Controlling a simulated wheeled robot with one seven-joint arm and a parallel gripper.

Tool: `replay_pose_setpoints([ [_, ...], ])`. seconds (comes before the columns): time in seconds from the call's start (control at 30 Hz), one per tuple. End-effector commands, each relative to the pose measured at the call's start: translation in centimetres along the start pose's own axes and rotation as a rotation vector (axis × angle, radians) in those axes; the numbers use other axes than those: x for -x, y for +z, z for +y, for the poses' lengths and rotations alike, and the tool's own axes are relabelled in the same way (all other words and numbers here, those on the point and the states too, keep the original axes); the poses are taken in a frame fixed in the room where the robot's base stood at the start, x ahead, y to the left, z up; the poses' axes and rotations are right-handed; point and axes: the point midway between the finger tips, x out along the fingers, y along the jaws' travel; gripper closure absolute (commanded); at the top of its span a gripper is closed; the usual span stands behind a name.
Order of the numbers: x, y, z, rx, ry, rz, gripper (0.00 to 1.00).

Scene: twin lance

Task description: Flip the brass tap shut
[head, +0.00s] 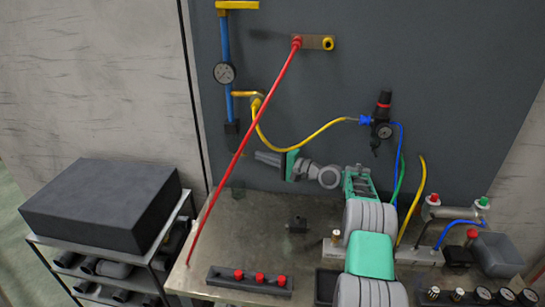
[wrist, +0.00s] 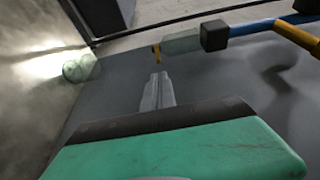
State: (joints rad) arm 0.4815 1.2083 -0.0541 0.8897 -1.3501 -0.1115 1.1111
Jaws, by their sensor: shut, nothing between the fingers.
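In the wrist view, a small brass piece that looks like the tap (wrist: 157,53) sits at the end of a clear greenish bowl (wrist: 181,42). The bowl joins a black block (wrist: 215,35) on the blue pipe. In the head view this black block (head: 232,128) hangs at the pipe's lower end; the tap is too small to make out there. My gripper (head: 258,156) is shut and empty, pointing left, to the lower right of the block. In the wrist view its fingertips (wrist: 158,76) are just below the tap in the picture; contact does not show.
A red hose (head: 243,142) slants down to the bench (head: 212,240), passing left of my gripper in the picture. A yellow hose (head: 300,146) hangs above my gripper. A clear cup (wrist: 80,67) stands on the bench. A red-button strip (head: 250,282) lies at the front.

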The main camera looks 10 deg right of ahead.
Motion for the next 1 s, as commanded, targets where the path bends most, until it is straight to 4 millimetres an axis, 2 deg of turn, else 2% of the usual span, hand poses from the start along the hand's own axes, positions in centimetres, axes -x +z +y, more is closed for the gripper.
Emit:
replay_pose_setpoints([
  [0.1, -2.1, 0.0, -0.2, 0.001, 0.000, -0.001, 1.00],
  [0.23, -3.2, 0.0, -0.1, 0.001, 0.000, 0.001, 1.00],
  [1.0, -4.2, 0.7, 0.0, 0.001, 0.000, 0.038, 1.00],
])
